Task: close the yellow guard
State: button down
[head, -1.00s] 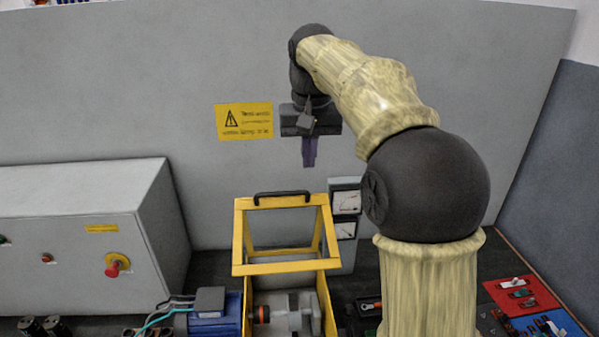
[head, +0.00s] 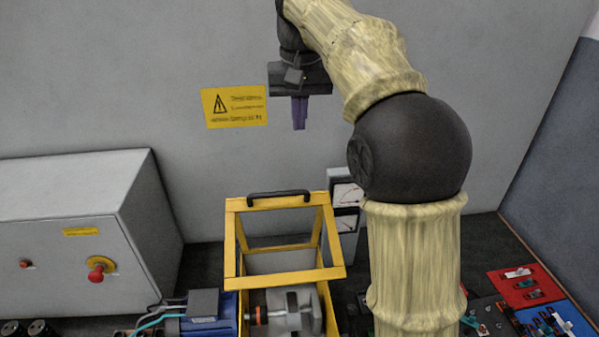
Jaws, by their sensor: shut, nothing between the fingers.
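The yellow guard (head: 233,245) is a hinged open frame with a black handle (head: 279,196) along its top bar. It stands raised above a yellow-sided housing, so the grey machine part (head: 288,313) below shows in front of it. My gripper (head: 299,118) is shut and empty, with its purple fingers pointing down. In the picture it appears above the guard's handle and a little to the right, apart from it. Its depth relative to the guard is hard to tell.
A grey cabinet with a red knob (head: 100,268) stands at the left. A blue motor (head: 209,315) adjoins the guard's housing. Grey meters (head: 346,206) stand behind its right side. Red (head: 524,287) and blue trays of small parts lie at the right. A grey wall closes the back.

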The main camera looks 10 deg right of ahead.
jog(key=p, duration=0.1)
send_over(300, 202)
jog(key=w, duration=0.2)
jog(key=f, duration=1.1)
jog(key=shift+s+f, duration=0.15)
jog(key=shift+s, duration=0.05)
jog(key=shift+s+f, duration=0.55)
jog(key=shift+f, duration=0.4)
jog(key=shift+s+a+r, duration=0.1)
jog(key=shift+s+a, duration=0.05)
jog(key=shift+s, duration=0.05)
